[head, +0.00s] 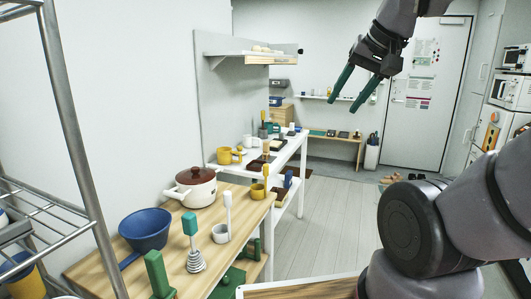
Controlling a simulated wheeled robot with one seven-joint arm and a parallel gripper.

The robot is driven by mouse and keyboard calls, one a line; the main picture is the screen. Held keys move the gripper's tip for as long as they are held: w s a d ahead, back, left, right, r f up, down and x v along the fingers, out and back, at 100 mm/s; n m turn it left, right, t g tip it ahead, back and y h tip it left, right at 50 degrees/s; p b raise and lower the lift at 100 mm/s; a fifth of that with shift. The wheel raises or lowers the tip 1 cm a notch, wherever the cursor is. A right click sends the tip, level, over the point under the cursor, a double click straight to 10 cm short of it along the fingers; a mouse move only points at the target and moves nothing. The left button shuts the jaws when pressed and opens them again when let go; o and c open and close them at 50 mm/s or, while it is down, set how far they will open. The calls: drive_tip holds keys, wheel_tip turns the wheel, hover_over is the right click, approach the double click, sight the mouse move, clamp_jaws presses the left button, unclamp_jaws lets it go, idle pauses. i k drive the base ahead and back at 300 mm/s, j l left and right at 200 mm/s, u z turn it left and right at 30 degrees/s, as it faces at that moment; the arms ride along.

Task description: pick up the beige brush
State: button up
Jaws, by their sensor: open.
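I cannot make out the beige brush for certain. My gripper (344,104) has two green fingers, apart and empty. It hangs in the air at the upper right, well clear of the counter items.
A blue pan (145,229), a red-lidded pot (196,187) and a green-handled whisk (194,245) crowd the near counter. A metal rack (72,130) stands at the left. A wall shelf (250,54) juts out above. The floor (325,215) in the middle is clear.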

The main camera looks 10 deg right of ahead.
sight(266, 154)
drive_tip(key=u, duration=0.35)
drive_tip(key=i+l+u, duration=0.35)
drive_tip(key=l+u, duration=0.35)
drive_tip(key=i+l, duration=0.15)
drive_tip(key=l, duration=0.3)
drive_tip(key=i+l+u, duration=0.1)
drive_tip(key=l, duration=0.4)
drive_tip(key=i+l, duration=0.2)
drive_tip(key=l, duration=0.25)
drive_tip(key=i+l+u, duration=0.1)
drive_tip(key=l, duration=0.4)
drive_tip(key=i+l, duration=0.2)
drive_tip(key=l, duration=0.25)
drive_tip(key=i+l+u, duration=0.1)
drive_tip(key=l, duration=0.4)
drive_tip(key=i+l, duration=0.1)
drive_tip(key=l, duration=0.4)
